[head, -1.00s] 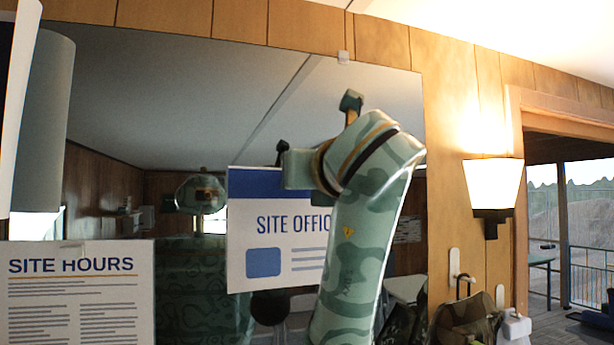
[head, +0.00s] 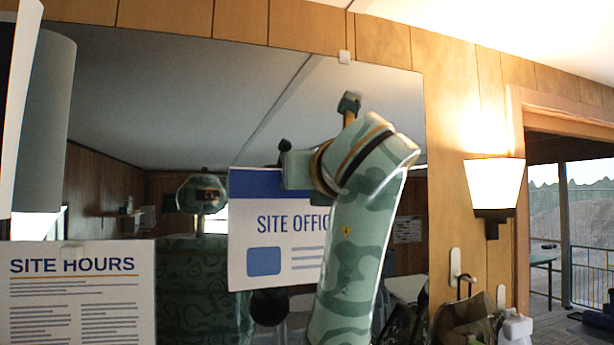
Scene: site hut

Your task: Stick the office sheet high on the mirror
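The office sheet (head: 264,222) is white with a blue top band and reads "SITE OFFIC…". It is upright in front of the mirror (head: 225,85), around the middle of its height, with bare glass above. I cannot tell whether it touches the glass. My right arm comes up from below and hides the sheet's right part. My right gripper (head: 322,137) is at the sheet's upper right, its two fingers spread apart. My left gripper is not in view.
A "SITE HOURS" sheet (head: 80,295) is at the lower left. A grey rounded thing (head: 45,120) stands at the left edge. A lit wall lamp (head: 494,185) and a bag (head: 468,322) are right of the mirror, beside a doorway. The mirror reflects my body.

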